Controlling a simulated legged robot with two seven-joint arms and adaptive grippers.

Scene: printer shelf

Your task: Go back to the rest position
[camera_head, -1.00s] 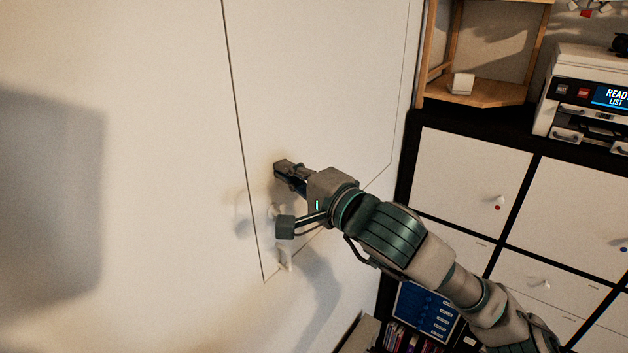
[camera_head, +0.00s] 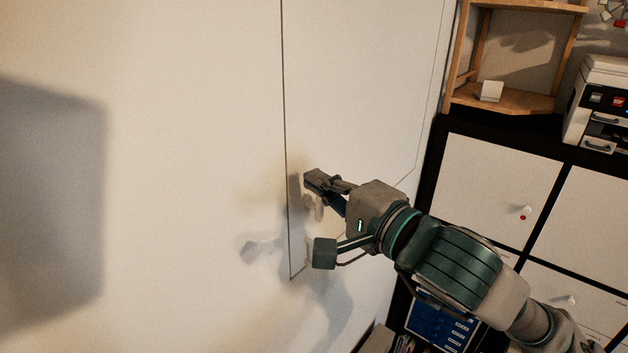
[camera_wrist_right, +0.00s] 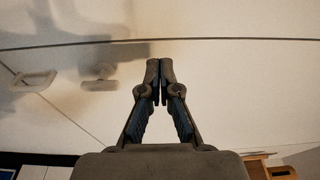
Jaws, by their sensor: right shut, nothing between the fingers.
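My right gripper (camera_head: 312,180) is shut and empty in front of the white wall panel (camera_head: 360,80) in the head view. In the right wrist view my right gripper (camera_wrist_right: 160,66) has its fingertips together with nothing between them. A pale handle (camera_wrist_right: 36,80) and a smaller pale fitting (camera_wrist_right: 99,85) show on the panel to the left of the fingers. In the head view the forearm and gripper hide part of the panel's lower area. Whether the fingertips touch the panel cannot be told. My left gripper is out of view.
A dark-framed cabinet with white doors (camera_head: 485,180) stands at the right. A wooden shelf (camera_head: 500,100) and a printer (camera_head: 600,110) are on top of it. A blue box (camera_head: 440,322) sits low beside my right arm. The wall at left is bare.

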